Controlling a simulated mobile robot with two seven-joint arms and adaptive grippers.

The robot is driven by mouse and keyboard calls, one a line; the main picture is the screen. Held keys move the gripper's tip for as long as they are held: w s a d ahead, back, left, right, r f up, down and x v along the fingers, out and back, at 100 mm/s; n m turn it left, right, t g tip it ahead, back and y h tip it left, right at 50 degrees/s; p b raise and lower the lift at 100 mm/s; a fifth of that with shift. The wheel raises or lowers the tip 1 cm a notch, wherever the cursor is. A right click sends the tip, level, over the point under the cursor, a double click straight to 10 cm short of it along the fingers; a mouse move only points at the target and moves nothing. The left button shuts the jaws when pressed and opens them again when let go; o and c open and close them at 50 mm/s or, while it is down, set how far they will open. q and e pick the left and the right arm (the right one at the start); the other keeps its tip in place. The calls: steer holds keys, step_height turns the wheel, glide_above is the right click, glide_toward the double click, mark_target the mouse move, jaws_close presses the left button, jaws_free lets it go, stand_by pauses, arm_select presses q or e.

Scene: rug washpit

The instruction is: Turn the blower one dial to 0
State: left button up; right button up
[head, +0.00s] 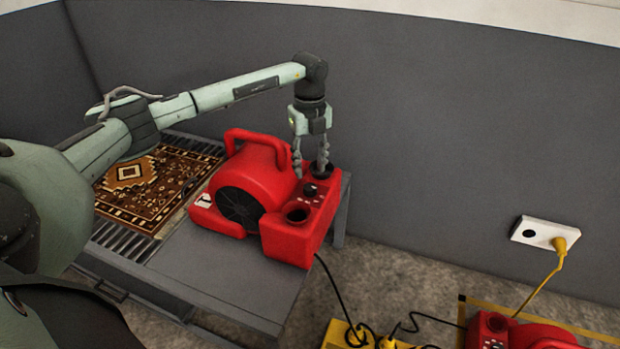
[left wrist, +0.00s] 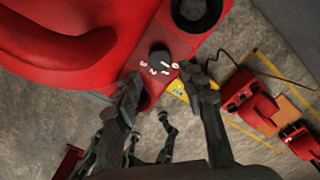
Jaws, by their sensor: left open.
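The red blower (head: 255,180) stands on a grey bench. Its dial is a dark round knob (head: 310,189) on the top panel, and it also shows in the left wrist view (left wrist: 159,59). White marks lie along the knob's lower side in the wrist view; they are too small to read surely, and I cannot tell the setting. My left gripper (head: 310,168) points down over the panel, its fingers apart and empty. In the wrist view the fingertips (left wrist: 160,77) are on either side of the dial's line, apparently not touching the knob.
A patterned rug (head: 150,185) lies on slats of the bench (head: 240,275), left of the blower. A wall socket (head: 535,233) with a yellow plug is at right. A second red machine (head: 500,335), cables and a yellow box (head: 345,337) are on the floor.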

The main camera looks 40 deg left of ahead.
mark_target(310, 186)
arm_select(q)
step_height(310, 186, up, 6)
steer(key=shift+f, duration=0.15)
stand_by(0.6)
